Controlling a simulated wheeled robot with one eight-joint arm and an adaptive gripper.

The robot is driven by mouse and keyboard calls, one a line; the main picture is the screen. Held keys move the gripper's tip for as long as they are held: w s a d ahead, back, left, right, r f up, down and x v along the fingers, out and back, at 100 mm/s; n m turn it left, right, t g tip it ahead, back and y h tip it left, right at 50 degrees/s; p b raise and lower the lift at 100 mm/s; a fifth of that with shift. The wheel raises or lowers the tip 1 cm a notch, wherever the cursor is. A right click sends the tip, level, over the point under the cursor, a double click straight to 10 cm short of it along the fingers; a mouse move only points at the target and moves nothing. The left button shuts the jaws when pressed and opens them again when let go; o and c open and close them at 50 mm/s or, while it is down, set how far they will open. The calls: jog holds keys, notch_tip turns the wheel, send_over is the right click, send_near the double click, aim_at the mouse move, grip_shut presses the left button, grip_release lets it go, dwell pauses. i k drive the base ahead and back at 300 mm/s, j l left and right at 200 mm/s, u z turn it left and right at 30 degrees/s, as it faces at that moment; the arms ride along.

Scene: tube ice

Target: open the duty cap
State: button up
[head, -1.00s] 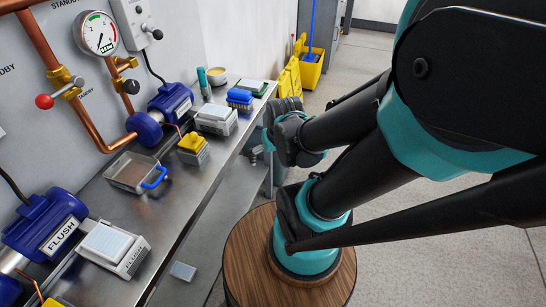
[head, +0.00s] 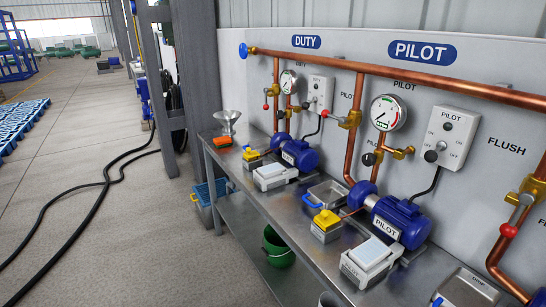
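The DUTY sign (head: 306,42) is on the back panel at the upper middle of the head view. Below it are a copper pipe run with a round gauge (head: 288,82), a grey switch box (head: 319,91) and a blue motor (head: 299,153) on the bench. A white block-like unit (head: 271,175) and a small yellow-topped unit (head: 252,155) sit in front of that motor. I cannot tell which part is the duty cap, or whether it is open. My gripper and arm are not in view.
The metal bench (head: 298,208) runs along the panel. The pilot motor (head: 400,222), a yellow-topped box (head: 327,224) and a clear tray (head: 326,194) stand nearer. A funnel (head: 227,120) is at the far end. A green bucket (head: 278,246) is underneath. Black hoses (head: 105,185) cross the open floor.

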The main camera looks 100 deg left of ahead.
aim_at(250, 154)
jog(key=l+u, duration=0.15)
jog(key=u, duration=0.3)
jog(key=k+l+u, duration=0.1)
jog(key=u, duration=0.35)
jog(key=k+u, duration=0.1)
jog(key=u, duration=0.35)
jog(key=k+l+u, duration=0.1)
jog(key=u, duration=0.35)
jog(key=i+u, duration=0.1)
jog(key=u, duration=0.35)
jog(key=i+u, duration=0.1)
jog(key=u, duration=0.35)
jog(key=i+l+u, duration=0.1)
jog(key=u, duration=0.3)
jog(key=i+l+u, duration=0.1)
jog(key=u, duration=0.35)
